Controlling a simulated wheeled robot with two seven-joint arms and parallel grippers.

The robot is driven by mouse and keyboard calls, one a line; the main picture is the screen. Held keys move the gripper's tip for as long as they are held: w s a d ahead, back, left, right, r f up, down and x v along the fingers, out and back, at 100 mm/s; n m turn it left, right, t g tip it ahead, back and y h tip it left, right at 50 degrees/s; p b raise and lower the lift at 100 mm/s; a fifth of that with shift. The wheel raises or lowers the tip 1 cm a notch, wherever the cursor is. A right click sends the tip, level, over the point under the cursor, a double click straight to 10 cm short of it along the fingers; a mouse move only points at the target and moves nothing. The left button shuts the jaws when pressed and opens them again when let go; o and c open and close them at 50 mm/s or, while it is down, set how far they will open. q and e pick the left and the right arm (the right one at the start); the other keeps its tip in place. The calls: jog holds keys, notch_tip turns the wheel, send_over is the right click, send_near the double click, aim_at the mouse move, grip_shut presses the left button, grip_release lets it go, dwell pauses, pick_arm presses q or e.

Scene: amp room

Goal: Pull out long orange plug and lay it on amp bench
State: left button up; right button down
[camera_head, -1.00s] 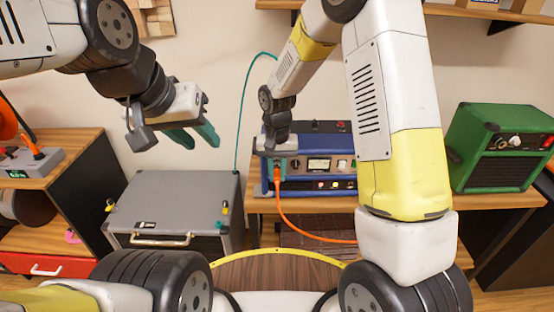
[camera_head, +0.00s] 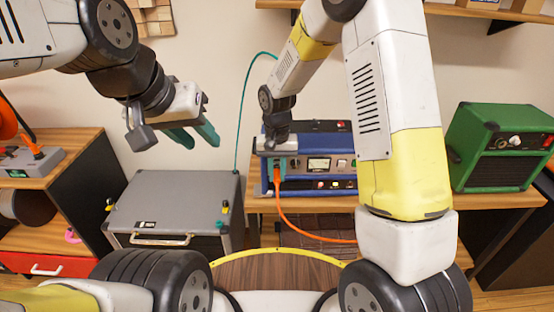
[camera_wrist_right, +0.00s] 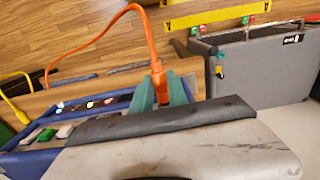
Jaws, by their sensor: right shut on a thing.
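The orange plug (camera_wrist_right: 158,80) is between the teal fingers of my right gripper (camera_wrist_right: 163,92) in the right wrist view, with its orange cable bending away from it. In the head view my right gripper (camera_head: 277,163) is shut on the plug at the left part of the blue amp's front (camera_head: 318,183). The plug's tip is hidden, so I cannot tell whether it sits in a socket. The amp stands on the wooden amp bench (camera_head: 400,203). My left gripper (camera_head: 194,137) is open and empty, in the air above the grey case.
A grey case (camera_head: 172,205) with a handle stands left of the bench, and a teal cable (camera_head: 240,110) rises behind it. A green speaker box (camera_head: 500,147) stands on the right. The orange cable (camera_head: 310,234) hangs in front of the bench edge.

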aim_at(277, 182)
jog(key=shift+s+f, duration=0.15)
jog(key=shift+s, duration=1.8)
